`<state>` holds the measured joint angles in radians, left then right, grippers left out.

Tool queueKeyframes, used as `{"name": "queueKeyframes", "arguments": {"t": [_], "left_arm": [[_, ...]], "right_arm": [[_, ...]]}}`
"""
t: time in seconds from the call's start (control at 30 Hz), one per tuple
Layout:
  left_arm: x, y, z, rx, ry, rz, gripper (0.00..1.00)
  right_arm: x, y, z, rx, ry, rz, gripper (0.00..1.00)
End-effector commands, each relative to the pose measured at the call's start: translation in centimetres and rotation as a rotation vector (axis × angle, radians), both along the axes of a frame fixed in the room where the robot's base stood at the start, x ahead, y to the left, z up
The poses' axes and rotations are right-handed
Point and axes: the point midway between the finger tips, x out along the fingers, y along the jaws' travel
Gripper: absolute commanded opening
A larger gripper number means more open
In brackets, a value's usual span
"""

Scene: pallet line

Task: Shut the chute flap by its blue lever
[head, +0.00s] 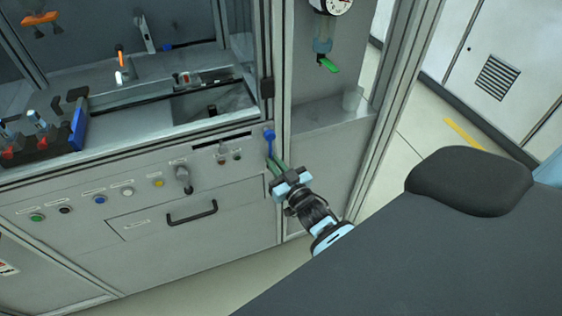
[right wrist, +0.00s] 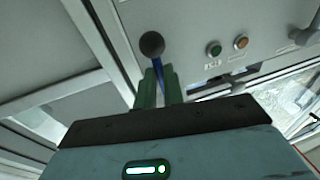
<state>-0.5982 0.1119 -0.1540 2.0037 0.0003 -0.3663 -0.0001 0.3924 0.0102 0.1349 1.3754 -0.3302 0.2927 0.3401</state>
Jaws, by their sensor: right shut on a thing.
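In the right wrist view the lever (right wrist: 158,70) runs up between the green fingers (right wrist: 159,88) and ends in a round knob, which looks dark there. The chute flap cannot be clearly made out; a dark slot (head: 221,141) lies left of the lever. My left gripper is not in view.
The panel carries several coloured buttons, a black knob (head: 183,178) and a drawer handle (head: 192,213). A green-handled valve (head: 327,64) hangs under a gauge above right.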

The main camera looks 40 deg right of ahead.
Motion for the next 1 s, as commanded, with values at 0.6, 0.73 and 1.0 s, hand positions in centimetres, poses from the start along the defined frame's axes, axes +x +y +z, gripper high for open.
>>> {"name": "queueKeyframes", "arguments": {"t": [0.6, 0.73, 1.0], "left_arm": [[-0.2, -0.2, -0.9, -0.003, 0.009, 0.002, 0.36], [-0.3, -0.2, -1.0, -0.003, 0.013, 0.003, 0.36], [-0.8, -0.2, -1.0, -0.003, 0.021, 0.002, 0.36]], "right_arm": [[0.8, 3.6, 0.5, 0.390, -0.092, 0.001, 0.00], [0.9, 3.8, 0.6, 0.418, -0.099, 0.001, 0.00], [0.9, 4.0, 0.7, 0.439, -0.104, 0.001, 0.00]]}}
